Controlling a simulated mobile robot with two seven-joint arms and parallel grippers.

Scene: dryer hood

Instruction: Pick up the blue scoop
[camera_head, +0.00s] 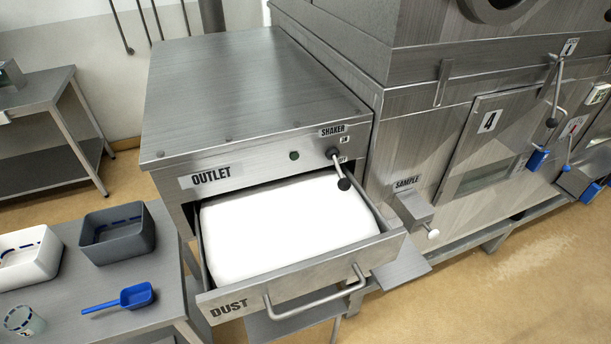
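A blue scoop (137,295) lies on the grey side table (95,325) at the lower left. Its bowl is to the right and its handle points left, close to the table's right edge. Neither of my grippers shows in the head view, so nothing is seen holding or touching the scoop.
On the same table stand a grey bin (117,234), a white bin (28,258) and a small clear cup (24,321). An open drawer labelled DUST (330,269), filled with white material, juts out to the right of the table.

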